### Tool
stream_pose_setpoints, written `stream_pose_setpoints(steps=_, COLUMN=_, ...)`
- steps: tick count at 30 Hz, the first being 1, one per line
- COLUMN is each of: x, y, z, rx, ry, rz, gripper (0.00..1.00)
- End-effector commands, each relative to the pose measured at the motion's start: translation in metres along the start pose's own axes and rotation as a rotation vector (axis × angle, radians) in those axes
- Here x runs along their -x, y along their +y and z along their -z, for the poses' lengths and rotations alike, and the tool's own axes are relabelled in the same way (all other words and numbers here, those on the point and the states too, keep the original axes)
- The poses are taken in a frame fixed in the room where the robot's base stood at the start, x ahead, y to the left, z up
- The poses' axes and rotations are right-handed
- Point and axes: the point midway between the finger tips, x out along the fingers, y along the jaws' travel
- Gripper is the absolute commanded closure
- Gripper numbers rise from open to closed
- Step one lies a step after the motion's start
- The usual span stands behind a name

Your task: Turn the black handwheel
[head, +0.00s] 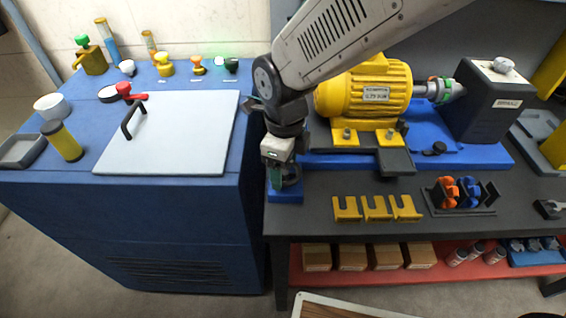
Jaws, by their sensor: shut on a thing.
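A dark, round rim that looks like the black handwheel (293,177) shows at a small blue block (286,196) on the front left corner of the dark bench. My gripper (281,170) reaches down from above and is shut on this rim. The gripper and wrist hide much of the wheel, so its turn angle cannot be told.
A yellow motor (366,90) on a blue base stands just right of my arm. Yellow brackets (376,208) and a black holder (460,198) lie at the bench front. A blue cabinet (190,215) with a pale lid (180,135) stands close on the left.

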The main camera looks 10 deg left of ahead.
Motion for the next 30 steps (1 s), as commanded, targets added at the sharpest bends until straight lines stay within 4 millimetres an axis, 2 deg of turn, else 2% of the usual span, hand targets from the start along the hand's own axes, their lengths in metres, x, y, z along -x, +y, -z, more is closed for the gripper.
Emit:
stream_pose_setpoints(steps=1, x=0.000, y=0.002, z=0.000, rx=-0.001, ry=0.000, rz=-0.003, gripper=0.27)
stream_pose_setpoints(steps=3, x=0.000, y=0.001, z=0.000, rx=-0.001, ry=0.000, rz=-0.003, gripper=0.11)
stream_pose_setpoints(steps=13, x=0.004, y=0.000, z=0.000, rx=-0.001, ry=-0.001, rz=0.000, gripper=0.11)
stream_pose_setpoints(steps=24, x=0.061, y=0.001, z=0.000, rx=-0.001, ry=-0.003, rz=0.001, gripper=0.11)
stream_pose_setpoints(steps=30, x=0.077, y=0.001, z=0.001, rx=-0.001, ry=0.000, rz=-0.002, gripper=0.11)
